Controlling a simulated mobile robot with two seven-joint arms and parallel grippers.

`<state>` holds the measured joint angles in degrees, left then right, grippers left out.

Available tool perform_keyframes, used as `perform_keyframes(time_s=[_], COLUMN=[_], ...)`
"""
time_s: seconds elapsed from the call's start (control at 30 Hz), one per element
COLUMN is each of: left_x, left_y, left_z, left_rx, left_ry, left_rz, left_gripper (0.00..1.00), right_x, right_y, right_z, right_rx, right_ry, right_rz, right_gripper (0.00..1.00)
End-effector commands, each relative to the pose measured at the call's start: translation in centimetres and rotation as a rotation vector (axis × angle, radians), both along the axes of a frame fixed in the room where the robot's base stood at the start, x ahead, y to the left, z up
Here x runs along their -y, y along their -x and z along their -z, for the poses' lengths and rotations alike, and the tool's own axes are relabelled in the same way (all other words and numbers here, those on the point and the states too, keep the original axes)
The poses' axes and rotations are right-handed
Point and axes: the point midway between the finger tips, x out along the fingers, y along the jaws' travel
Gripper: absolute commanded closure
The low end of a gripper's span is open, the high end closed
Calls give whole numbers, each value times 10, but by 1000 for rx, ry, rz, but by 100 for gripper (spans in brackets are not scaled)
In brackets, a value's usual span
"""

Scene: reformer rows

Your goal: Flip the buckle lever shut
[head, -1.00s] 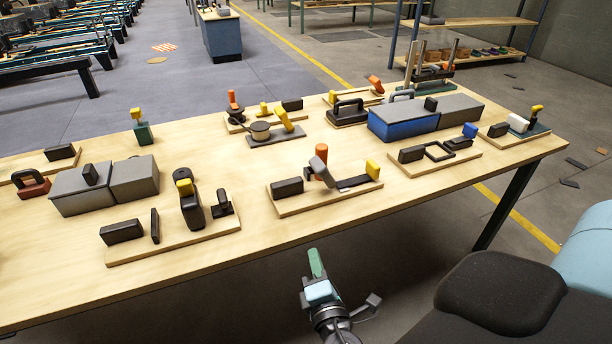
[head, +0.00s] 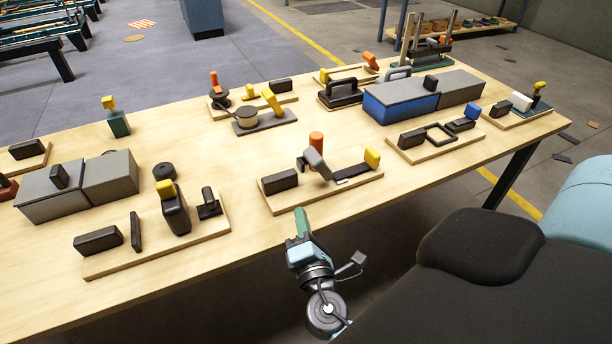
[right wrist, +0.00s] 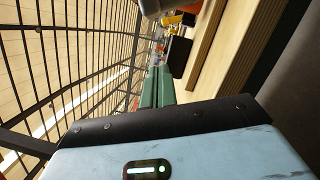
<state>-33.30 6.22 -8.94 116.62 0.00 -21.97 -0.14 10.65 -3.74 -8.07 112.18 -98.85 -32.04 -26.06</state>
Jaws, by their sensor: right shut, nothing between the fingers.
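The nearest middle board (head: 330,196) carries a black block (head: 279,181), a raised grey lever (head: 318,163), an orange post (head: 316,141) and a dark strap with a yellow end (head: 372,157). Another board at the right has a black square loop (head: 440,134) and a blue-tipped lever (head: 471,111). I cannot tell for certain which is the buckle lever. My right gripper (head: 300,214), with green fingers, is shut and empty at the table's front edge, just below the middle board. Its fingers show in the right wrist view (right wrist: 157,87). My left gripper is out of view.
A board with a yellow-topped lever (head: 172,208) stands at the left. Grey boxes (head: 65,196) and a blue box (head: 400,104) stand on the wooden table (head: 215,150). Bare tabletop lies between the left and middle boards.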

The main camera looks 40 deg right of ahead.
Motion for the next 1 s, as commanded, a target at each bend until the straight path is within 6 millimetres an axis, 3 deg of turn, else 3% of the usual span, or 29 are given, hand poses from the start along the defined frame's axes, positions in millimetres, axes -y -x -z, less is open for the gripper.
perform_keyframes(time_s=[0.17,0.63,0.8,1.0], left_x=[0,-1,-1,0], left_y=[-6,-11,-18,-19], left_z=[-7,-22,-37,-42], left_rx=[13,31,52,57], left_ry=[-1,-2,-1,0], left_rz=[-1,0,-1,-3], left_gripper=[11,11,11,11], right_x=[8,46,67,77], right_y=[-16,-92,-83,-80], right_z=[-5,-15,-27,-30], right_rx=[4,4,4,2], right_ry=[1,1,1,0], right_rz=[0,0,1,0], right_gripper=[100,100,100,100])
